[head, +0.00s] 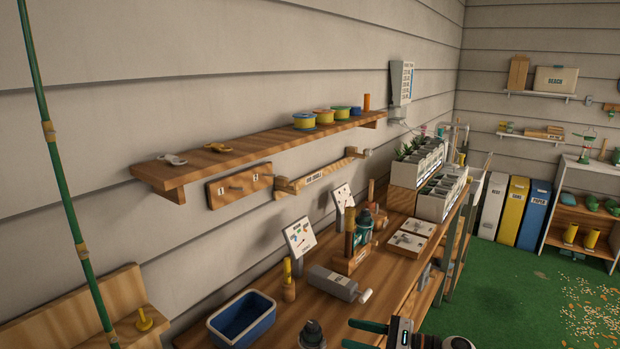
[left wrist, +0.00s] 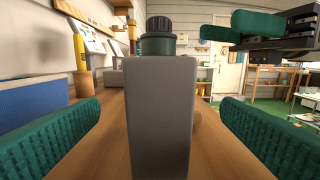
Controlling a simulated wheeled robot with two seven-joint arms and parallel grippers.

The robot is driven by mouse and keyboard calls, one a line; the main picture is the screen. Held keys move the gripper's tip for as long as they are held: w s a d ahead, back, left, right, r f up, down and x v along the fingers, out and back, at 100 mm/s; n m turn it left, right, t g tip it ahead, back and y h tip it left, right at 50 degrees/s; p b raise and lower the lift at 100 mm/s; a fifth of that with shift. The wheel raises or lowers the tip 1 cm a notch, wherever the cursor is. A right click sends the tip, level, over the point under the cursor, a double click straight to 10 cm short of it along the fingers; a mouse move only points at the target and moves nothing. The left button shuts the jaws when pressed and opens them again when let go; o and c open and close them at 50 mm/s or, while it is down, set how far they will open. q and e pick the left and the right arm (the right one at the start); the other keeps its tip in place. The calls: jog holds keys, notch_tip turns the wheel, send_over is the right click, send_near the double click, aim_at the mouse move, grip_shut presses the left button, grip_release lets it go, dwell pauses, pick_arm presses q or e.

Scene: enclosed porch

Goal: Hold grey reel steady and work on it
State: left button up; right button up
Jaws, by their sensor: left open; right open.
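A grey box (head: 335,283) with a pale round knob at its right end lies on the wooden bench; it looks most like the grey reel. My right gripper (head: 358,335) is open and empty at the bench's front edge, right of a dark capped bottle (head: 312,335). It also shows in the left wrist view (left wrist: 262,32).
A blue tray (head: 217,338) stands left on the bench (head: 400,270). White planters (head: 440,195) fill the far end. A green pole (head: 62,170) rises at left.

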pick_arm(q)
jog(key=shift+s+a+r+p, duration=0.25)
jog(key=shift+s+a+p, duration=0.2)
jog(key=shift+s, duration=0.3)
jog(key=shift+s+a+r+p, duration=0.3)
jog(key=shift+s+a, duration=0.25)
jog(key=shift+s, duration=0.15)
jog(key=shift+o, duration=1.4)
jog(key=shift+f, duration=0.1)
